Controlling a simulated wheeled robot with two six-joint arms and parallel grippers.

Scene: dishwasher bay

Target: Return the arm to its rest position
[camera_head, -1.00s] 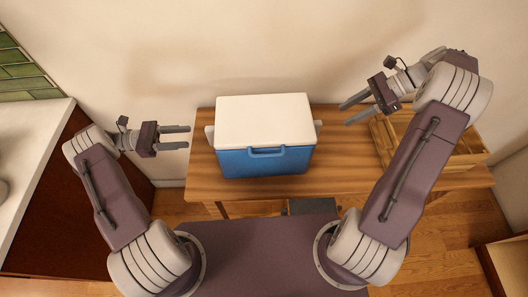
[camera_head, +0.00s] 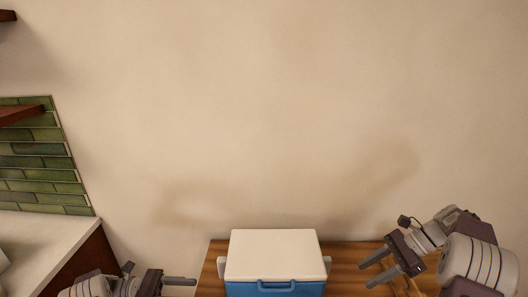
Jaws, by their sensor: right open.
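My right gripper (camera_head: 366,275) is at the lower right, pointing left, with its two fingers apart and nothing between them. It is in the air to the right of the white-lidded blue cooler (camera_head: 276,256), not touching it. My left gripper (camera_head: 182,282) is at the bottom left, pointing right toward the cooler and apart from it. One finger shows clearly; the rest is cut off by the bottom edge, so its opening cannot be told.
The cooler stands, lid shut, on a wooden table (camera_head: 345,250) against a bare beige wall (camera_head: 270,120). A white counter (camera_head: 40,240) with green tiles (camera_head: 40,170) above it is at the left. The lower table and floor are out of view.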

